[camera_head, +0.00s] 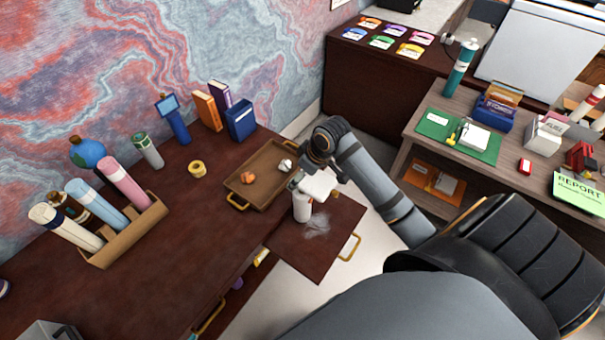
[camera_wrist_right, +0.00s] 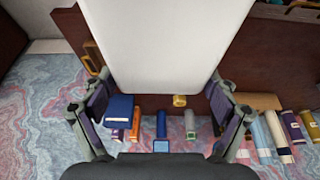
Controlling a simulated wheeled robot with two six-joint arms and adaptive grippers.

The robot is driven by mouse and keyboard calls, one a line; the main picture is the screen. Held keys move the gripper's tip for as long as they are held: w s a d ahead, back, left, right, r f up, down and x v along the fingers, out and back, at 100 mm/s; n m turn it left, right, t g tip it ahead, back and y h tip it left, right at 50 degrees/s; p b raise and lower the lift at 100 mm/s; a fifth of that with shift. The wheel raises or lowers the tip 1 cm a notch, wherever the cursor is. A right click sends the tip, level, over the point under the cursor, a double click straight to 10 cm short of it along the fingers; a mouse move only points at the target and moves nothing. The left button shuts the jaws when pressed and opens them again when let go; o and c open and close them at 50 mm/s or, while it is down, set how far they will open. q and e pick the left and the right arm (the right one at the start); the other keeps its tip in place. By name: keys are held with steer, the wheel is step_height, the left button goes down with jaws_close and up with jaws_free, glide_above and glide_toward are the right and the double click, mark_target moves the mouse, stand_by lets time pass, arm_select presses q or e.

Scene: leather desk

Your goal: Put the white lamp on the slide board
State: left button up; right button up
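The slide board (camera_head: 290,245) is a dark red-brown panel pulled out from the desk front, with a brass handle at its outer end. The white lamp (camera_head: 318,185) is over the board's inner part, near the desk edge; I cannot tell whether its base touches the board. A pale patch shows on the board beside it. My right gripper (camera_head: 312,175) is at the lamp. In the right wrist view, the lamp's broad white surface (camera_wrist_right: 165,45) fills the space between the fingers (camera_wrist_right: 160,98), which look closed on its sides. My left gripper is out of view.
A brown tray (camera_head: 238,187) with brass handles and crumpled balls lies on the desk beside the board. A grey side table (camera_head: 405,128) is at right.

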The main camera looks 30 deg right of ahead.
steer(key=shift+o, duration=0.4)
steer(key=shift+r, duration=0.45)
steer(key=v, duration=1)
steer(key=shift+s+d+b, duration=0.1)
steer(key=shift+s+b, duration=0.05)
steer(key=shift+b, duration=0.15)
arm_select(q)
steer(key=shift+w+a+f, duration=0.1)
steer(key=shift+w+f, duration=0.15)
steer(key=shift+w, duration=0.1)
arm_select(e)
steer(key=shift+s+r, duration=0.25)
steer(key=shift+r, duration=0.4)
